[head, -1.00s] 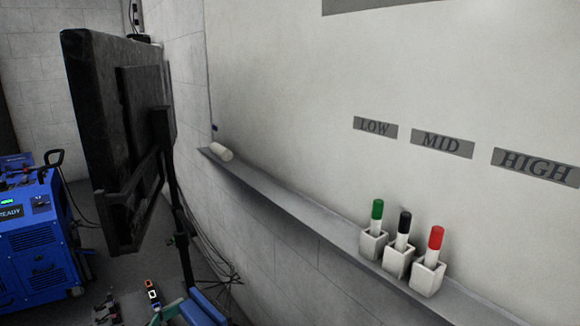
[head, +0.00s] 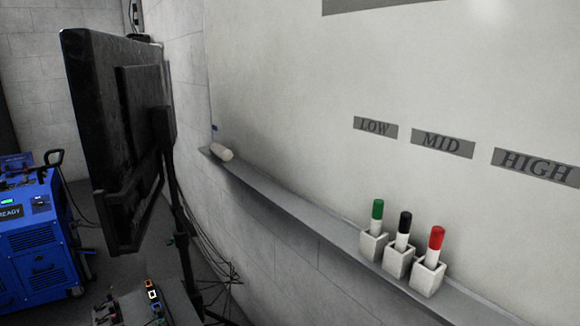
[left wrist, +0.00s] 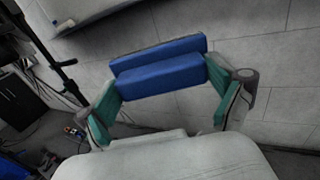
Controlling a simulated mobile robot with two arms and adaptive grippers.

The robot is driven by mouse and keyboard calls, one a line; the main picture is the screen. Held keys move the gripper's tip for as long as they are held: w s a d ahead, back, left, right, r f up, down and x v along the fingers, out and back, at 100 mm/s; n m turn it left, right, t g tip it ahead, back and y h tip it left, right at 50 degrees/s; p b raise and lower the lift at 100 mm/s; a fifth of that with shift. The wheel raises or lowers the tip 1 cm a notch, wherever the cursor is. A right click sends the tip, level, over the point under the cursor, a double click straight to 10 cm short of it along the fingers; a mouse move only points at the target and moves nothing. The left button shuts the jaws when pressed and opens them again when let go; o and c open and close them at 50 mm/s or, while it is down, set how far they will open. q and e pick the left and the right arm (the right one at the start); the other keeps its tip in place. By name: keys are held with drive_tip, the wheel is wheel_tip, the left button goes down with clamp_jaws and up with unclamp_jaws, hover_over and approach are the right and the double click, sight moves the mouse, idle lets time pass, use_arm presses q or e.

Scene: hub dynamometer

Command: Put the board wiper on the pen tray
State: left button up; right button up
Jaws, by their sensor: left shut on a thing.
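The board wiper (left wrist: 165,76), a blue block, shows in the left wrist view. My left gripper (left wrist: 158,84) is shut on it, with the green fingers at its two ends. In the head view neither the wiper nor a gripper shows. The pen tray (head: 290,212) is the long grey ledge below the whiteboard (head: 290,90) in the head view. My right gripper is in neither view.
Three white holders with a green marker (head: 376,212), a black marker (head: 403,225) and a red marker (head: 436,240) stand on the tray. A white cylinder (head: 222,152) lies at its far left end. The tray between is bare. A black screen (head: 110,130) stands left.

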use_arm(q)
drive_tip(key=shift+s+a+f+t, duration=0.15)
drive_tip(key=shift+s+f, duration=0.05)
drive_tip(key=shift+s, duration=0.2)
drive_tip(key=shift+s+a+f+t, duration=0.1)
drive_tip(key=shift+s+f+t, duration=0.1)
drive_tip(key=shift+s, duration=0.15)
drive_tip(key=shift+w+d+r+n+t+y, duration=0.15)
drive_tip(key=shift+n+y, duration=0.25)
drive_tip(key=shift+y, duration=0.2)
drive_tip(key=shift+d+r+n+t+y, duration=0.15)
drive_tip(key=shift+n+y, duration=0.25)
drive_tip(key=shift+y, duration=0.2)
drive_tip(key=shift+w+r+n+t+y, duration=0.15)
drive_tip(key=shift+n+t+y, duration=0.1)
drive_tip(key=shift+n+y, duration=0.45)
drive_tip(key=shift+w+r+n+t+y, duration=0.2)
drive_tip(key=shift+n+y, duration=0.3)
drive_tip(key=shift+y, duration=0.35)
drive_tip(key=shift+w+r+n+t+y, duration=0.15)
drive_tip(key=shift+n+y, duration=0.35)
drive_tip(key=shift+y, duration=0.3)
drive_tip(key=shift+w+r+n+t+y, duration=0.1)
drive_tip(key=shift+w+r+n+y, duration=0.1)
drive_tip(key=shift+n+y, duration=0.5)
drive_tip(key=shift+y, duration=0.35)
